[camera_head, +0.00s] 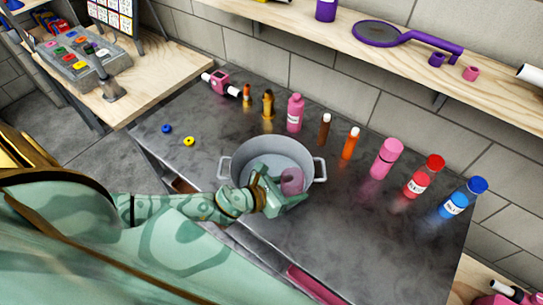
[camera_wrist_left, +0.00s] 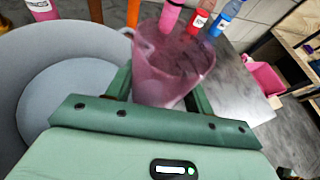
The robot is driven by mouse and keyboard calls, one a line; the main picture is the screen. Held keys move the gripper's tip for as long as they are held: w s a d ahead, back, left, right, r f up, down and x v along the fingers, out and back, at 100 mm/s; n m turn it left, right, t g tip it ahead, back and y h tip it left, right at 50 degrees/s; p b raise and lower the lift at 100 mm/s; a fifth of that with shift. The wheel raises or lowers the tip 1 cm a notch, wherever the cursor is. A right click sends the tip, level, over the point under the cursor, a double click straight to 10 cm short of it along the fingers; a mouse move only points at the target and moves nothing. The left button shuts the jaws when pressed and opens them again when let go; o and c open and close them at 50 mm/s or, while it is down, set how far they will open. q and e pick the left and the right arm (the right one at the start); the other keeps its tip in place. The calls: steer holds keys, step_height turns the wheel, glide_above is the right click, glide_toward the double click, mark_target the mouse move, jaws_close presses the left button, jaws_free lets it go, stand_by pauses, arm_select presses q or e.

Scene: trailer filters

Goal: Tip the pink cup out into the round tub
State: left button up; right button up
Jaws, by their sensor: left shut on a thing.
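The round tub (camera_head: 243,159) is a grey pot with two side handles on the dark metal table. Its pale inside fills the left of the left wrist view (camera_wrist_left: 75,42). My left gripper (camera_head: 283,188), green, is shut on the pink cup (camera_head: 292,181) at the tub's right front rim. In the left wrist view the translucent pink cup (camera_wrist_left: 170,68) sits between the fingers, its wide mouth showing, just right of the tub. I cannot tell its exact tilt or whether anything is inside. My right gripper is not in view.
Several bottles stand behind and right of the tub, among them a pink one (camera_head: 295,113), a red-capped one (camera_head: 424,176) and a blue-capped one (camera_head: 464,197). A blue ring (camera_head: 167,128) and a yellow ring (camera_head: 189,141) lie left. The table's right front is clear.

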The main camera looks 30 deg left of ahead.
mark_target(302, 178)
arm_select(q)
steer(key=shift+d+f, duration=0.1)
steer(key=shift+f, duration=0.05)
steer(key=shift+r, duration=0.25)
step_height(302, 178, up, 5)
steer(key=p, duration=0.5)
steer(key=shift+f, duration=0.25)
